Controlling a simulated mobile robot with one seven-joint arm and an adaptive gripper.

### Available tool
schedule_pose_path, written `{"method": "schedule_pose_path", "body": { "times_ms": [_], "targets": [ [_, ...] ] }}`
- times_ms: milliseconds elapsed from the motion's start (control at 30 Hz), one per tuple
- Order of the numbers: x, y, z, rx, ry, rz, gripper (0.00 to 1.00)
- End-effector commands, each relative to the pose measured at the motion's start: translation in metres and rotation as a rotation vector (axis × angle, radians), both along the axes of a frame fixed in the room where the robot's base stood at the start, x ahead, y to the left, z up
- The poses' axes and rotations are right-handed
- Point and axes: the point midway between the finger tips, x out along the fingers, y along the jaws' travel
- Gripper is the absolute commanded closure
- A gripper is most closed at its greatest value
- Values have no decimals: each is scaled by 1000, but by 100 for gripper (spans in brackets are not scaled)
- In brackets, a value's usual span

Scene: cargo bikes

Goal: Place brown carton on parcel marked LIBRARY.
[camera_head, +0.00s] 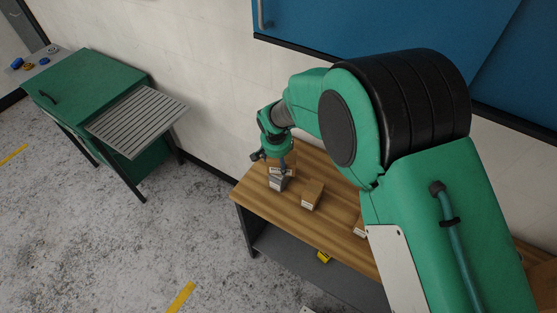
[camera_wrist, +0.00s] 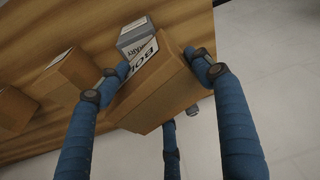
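The brown carton (camera_wrist: 160,92) is between the blue fingers of my gripper (camera_wrist: 150,68), which press against its sides in the wrist view. A white label with large black letters shows on one face. In the head view my gripper (camera_head: 274,157) points down over the left end of the wooden bench, and the carton (camera_head: 287,162) is partly hidden by it. The grey parcel (camera_wrist: 134,33), with a white label ending in "RARY", is right beside the carton's labelled edge in the wrist view. In the head view the parcel (camera_head: 278,184) shows directly below the carton; I cannot tell whether they touch.
The wooden bench (camera_head: 258,198) also holds a brown box (camera_head: 312,194) right of the parcel and another (camera_head: 359,229) partly behind my arm. A yellow item (camera_head: 323,256) is on the lower shelf. A green cabinet (camera_head: 88,85) with a slatted shelf (camera_head: 137,119) stands left.

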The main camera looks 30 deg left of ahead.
Motion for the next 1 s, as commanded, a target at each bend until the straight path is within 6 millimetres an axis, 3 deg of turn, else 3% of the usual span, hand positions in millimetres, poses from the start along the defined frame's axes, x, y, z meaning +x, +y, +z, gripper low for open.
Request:
{"method": "schedule_pose_path", "body": {
  "times_ms": [33,100,567,767,1000],
  "targets": [
    [0,0,-1,0,1,0,26],
    [0,0,-1,0,1,0,12],
    [-1,0,3,0,0,0,12],
    [-4,-1,20,3,-1,-1,12],
    [-12,-4,55,1,-1,-1,12]
  ]
}}
